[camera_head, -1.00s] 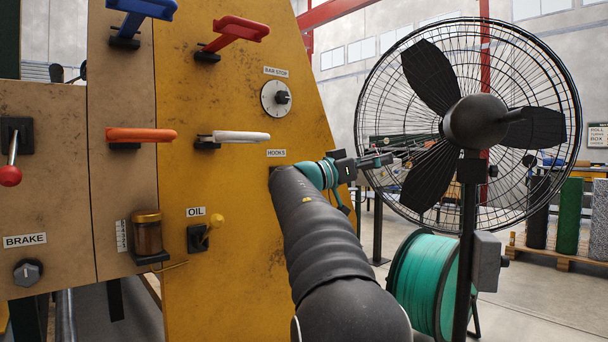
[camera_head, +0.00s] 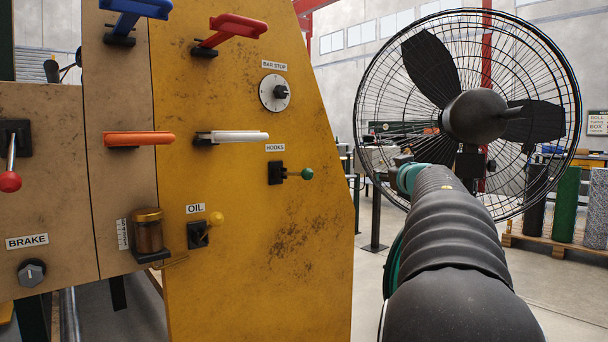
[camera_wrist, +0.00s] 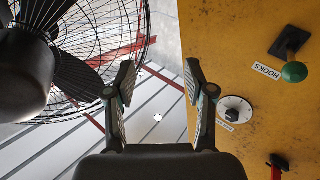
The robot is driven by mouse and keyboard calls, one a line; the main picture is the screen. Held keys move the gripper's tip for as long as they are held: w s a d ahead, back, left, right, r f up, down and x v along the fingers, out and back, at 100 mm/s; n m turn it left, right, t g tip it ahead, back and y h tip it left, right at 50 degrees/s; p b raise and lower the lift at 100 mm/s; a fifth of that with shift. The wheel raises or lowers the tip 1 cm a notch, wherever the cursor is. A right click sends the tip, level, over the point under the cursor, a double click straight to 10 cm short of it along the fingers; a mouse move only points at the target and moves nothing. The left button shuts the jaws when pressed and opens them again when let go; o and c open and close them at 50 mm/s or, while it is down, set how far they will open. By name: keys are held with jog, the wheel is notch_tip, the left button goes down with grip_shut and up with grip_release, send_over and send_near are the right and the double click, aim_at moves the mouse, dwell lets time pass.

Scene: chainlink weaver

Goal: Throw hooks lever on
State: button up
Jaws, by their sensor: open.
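The hooks lever (camera_head: 294,174) sits under the white HOOKS label (camera_head: 275,147) on the yellow panel. It has a black base and a short arm pointing right to a green ball knob. The wrist view shows its green knob (camera_wrist: 294,72) at the right, with the HOOKS label beside it. My gripper (camera_wrist: 160,76) is open and empty in the wrist view. Its fingers are apart from the lever, which lies to their right. In the head view my arm is right of the panel, and the gripper is mostly hidden beyond it.
A large caged fan (camera_head: 480,115) stands right of the panel, close beyond my arm. The BAR STOP dial (camera_head: 275,93) is above the hooks lever. A white handle (camera_head: 238,136) juts out to its left. The yellow-knobbed OIL lever (camera_head: 205,230) is lower left.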

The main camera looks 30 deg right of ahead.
jog(key=w+a+f+n+t+y, duration=0.1)
jog(key=w+a+f+n+y, duration=0.15)
jog(key=a+y, duration=0.35)
jog(key=n+y, duration=0.5)
send_near(304, 175)
jog(key=shift+m+t, duration=0.3)
jog(key=shift+m, duration=0.05)
jog(key=w, duration=1.2)
jog(key=shift+a+f, duration=0.25)
jog(key=shift+f, duration=0.05)
grip_shut()
